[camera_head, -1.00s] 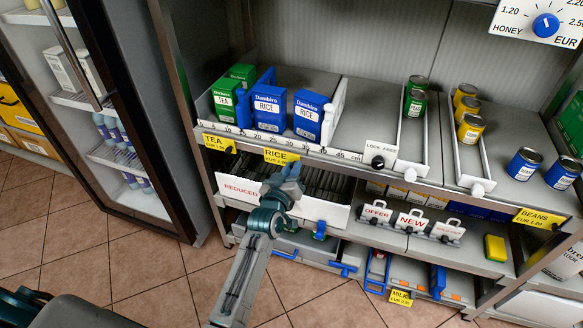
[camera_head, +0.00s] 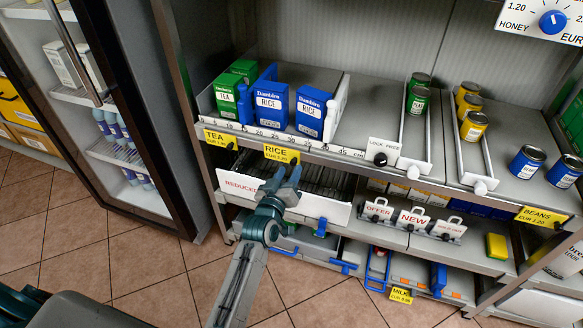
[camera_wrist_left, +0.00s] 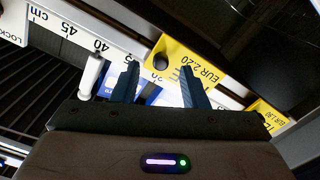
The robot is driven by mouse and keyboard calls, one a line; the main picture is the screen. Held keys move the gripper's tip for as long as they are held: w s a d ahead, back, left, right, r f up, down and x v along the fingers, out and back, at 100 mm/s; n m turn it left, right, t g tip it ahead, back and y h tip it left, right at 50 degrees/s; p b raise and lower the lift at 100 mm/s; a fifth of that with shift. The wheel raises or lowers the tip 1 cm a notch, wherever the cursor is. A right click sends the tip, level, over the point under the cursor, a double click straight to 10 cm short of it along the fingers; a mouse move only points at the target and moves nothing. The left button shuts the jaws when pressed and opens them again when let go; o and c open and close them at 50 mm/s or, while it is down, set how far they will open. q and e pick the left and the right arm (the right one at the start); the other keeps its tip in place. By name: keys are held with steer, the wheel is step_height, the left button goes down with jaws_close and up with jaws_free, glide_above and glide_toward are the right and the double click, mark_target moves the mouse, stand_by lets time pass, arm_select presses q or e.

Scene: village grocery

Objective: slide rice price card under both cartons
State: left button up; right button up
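The yellow rice price card (camera_head: 281,153) with its small black knob hangs on the scaled front rail of the upper shelf. It also shows in the left wrist view (camera_wrist_left: 205,68). Two blue rice cartons stand side by side above it, the left one (camera_head: 270,104) and the right one (camera_head: 309,112). The card sits below the two, nearer the left one. My left gripper (camera_head: 287,172) is just below the card. In the left wrist view its fingers (camera_wrist_left: 158,70) are apart, with the black knob between or just beyond the tips; contact cannot be told. My right gripper is not in view.
The yellow tea card (camera_head: 219,139) is on the rail to the left, under green tea cartons (camera_head: 228,96). A white lock card (camera_head: 383,152) is to the right. A fridge (camera_head: 125,110) stands at the left.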

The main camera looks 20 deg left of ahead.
arm_select(q)
steer(key=s, duration=0.7)
steer(key=shift+s+b, duration=0.25)
steer(key=shift+b, duration=0.2)
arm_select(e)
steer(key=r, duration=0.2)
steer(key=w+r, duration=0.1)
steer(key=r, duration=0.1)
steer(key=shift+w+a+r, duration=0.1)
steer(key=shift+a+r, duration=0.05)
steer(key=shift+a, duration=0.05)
arm_select(q)
steer(key=shift+a, duration=0.1)
